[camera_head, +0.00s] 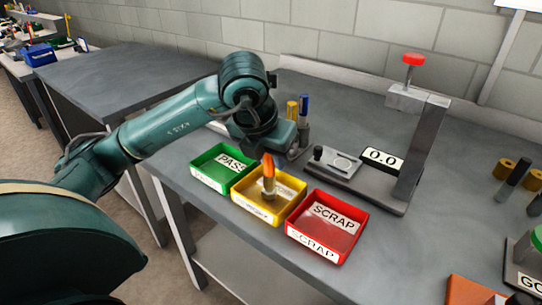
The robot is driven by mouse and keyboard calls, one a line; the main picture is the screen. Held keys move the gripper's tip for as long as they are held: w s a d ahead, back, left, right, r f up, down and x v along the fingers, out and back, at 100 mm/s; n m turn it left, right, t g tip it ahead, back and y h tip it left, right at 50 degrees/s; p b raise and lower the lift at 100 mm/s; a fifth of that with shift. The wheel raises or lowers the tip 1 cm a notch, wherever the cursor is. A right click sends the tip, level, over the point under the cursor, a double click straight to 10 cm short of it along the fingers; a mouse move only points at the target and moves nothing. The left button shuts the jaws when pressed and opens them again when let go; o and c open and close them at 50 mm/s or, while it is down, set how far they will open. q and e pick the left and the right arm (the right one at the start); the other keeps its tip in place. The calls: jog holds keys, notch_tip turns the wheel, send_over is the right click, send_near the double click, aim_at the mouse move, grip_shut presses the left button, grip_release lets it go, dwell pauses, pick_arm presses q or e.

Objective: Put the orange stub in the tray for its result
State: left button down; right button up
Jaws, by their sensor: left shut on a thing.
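My left gripper (267,154) is shut on the orange stub (268,168), an upright orange piece with a greyish metal lower part. The gripper points down and holds the stub over the yellow tray (244,208). I cannot tell whether the stub's lower end touches the tray floor. The yellow tray's label is partly hidden by the stub and too small to read. The green tray (205,158), marked PASS, stands to its left. The red tray (359,238), marked SCRAP, stands to its right. My right gripper is not in view.
A test stand (425,140) with a red knob (413,60) and a display (382,159) reading 0.0 stands behind the trays. Yellow and blue upright pieces (304,106) stand behind my gripper. The back middle of the bench is clear.

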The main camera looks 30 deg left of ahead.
pick_arm(q)
jog(key=c, duration=1.7)
grip_release()
jog(key=shift+f, duration=0.15)
jog(key=shift+c, duration=0.2)
jog(key=o, duration=0.5)
jog(key=shift+c, duration=0.2)
